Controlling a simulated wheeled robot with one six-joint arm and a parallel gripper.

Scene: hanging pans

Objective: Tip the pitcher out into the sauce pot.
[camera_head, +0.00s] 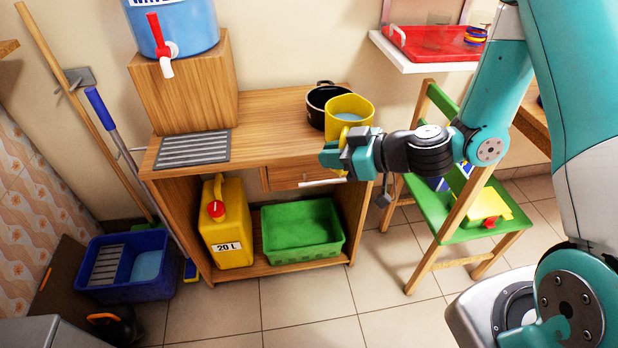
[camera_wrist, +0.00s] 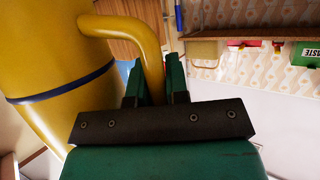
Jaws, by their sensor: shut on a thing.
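The yellow pitcher (camera_head: 348,112) is held up at the front right of the wooden table, with pale blue liquid showing inside it. It looks upright or nearly so in the head view. My gripper (camera_head: 345,160) is shut on its handle; in the wrist view the fingers (camera_wrist: 155,85) close around the yellow handle (camera_wrist: 150,50). A dark blue band (camera_wrist: 65,82) runs round the pitcher's body there. The black sauce pot (camera_head: 318,104) stands on the table just behind and left of the pitcher. The pitcher partly covers the pot, and the pot's inside is mostly hidden.
A blue water dispenser (camera_head: 190,25) sits on a wooden block (camera_head: 195,95) on the table's left. A grey drain grille (camera_head: 193,148) lies before it. A red tray (camera_head: 440,42) is on a white wall shelf. A green stepladder (camera_head: 450,210) stands at the right.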

